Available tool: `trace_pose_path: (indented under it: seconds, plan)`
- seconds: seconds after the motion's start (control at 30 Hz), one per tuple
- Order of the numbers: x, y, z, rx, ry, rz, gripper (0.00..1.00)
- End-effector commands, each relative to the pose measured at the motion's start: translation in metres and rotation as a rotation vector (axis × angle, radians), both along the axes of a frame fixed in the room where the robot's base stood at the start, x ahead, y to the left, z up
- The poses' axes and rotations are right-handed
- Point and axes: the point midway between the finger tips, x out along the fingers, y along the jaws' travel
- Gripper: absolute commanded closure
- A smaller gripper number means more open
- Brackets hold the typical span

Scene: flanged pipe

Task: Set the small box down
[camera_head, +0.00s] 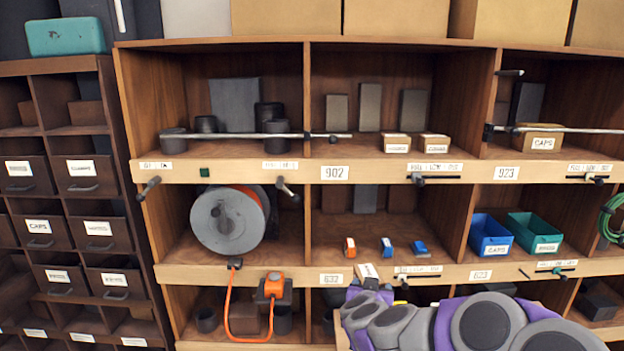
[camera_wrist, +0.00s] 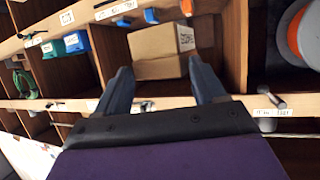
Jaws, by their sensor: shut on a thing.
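The small box (camera_wrist: 155,68) is a tan cardboard box with a white label on its side. In the wrist view it sits between the two dark blue fingers of my gripper (camera_wrist: 158,64), which is shut on it. In the head view my arm covers the lower middle, and I cannot make out the box clearly there. I cannot tell whether the box touches the shelf.
Small orange (camera_head: 350,247) and blue (camera_head: 387,246) items line the front of the cubby floor. Blue (camera_head: 490,237) and teal (camera_head: 533,236) bins stand in the right cubby. A cable reel (camera_head: 228,220) fills the left one. Handles stick out from the shelf boards.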

Motion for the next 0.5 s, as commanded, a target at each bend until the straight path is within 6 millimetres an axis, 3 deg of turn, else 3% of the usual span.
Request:
trace_pose_path:
  seconds: [0.3, 0.5]
  plan:
    - [0.017, -0.003, -0.077, -0.008, 0.012, 0.159, 0.73]
    - [0.017, -0.001, -0.104, 0.010, 0.006, 0.233, 0.73]
